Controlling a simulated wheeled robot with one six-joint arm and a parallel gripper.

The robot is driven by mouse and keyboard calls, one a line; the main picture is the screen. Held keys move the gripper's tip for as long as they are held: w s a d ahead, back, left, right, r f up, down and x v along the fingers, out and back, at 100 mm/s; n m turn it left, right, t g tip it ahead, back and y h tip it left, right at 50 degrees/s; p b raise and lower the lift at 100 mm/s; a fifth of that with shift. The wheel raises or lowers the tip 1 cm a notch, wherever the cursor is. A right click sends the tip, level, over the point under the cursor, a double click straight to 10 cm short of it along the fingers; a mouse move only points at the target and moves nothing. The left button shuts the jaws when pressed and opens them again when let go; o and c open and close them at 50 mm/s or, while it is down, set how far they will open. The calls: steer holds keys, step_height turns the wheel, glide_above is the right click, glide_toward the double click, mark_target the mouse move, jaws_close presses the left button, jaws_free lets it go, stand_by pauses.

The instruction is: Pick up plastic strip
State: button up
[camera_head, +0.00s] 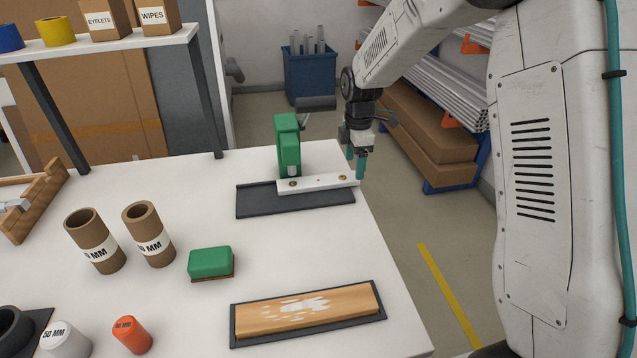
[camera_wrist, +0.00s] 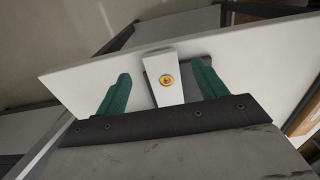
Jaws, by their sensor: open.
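The plastic strip (camera_head: 318,183) is white with brass eyelets. It lies across the dark base of a green eyelet press (camera_head: 288,140), its right end near the table's edge. My gripper (camera_head: 356,166) is at that right end with teal fingers pointing down. In the wrist view, the strip's end (camera_wrist: 167,92) with one brass eyelet shows between the two open fingers (camera_wrist: 164,80), with a gap on each side. Whether the fingertips reach below the strip is unclear.
The press has a dark lever handle (camera_head: 316,103) near my arm. A wooden board on a dark tray (camera_head: 308,343), a green block (camera_head: 210,262) and cardboard tubes (camera_head: 150,235) stand on the white table (camera_head: 200,185). Right of the table is open floor, then a rack with boxes (camera_head: 420,135).

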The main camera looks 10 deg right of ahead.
mark_target(354, 176)
step_height(354, 176, down, 4)
steer(key=shift+d+r, duration=0.1)
steer(key=shift+r, duration=0.1)
steer(key=c, duration=1.2)
steer(key=shift+r, duration=0.1)
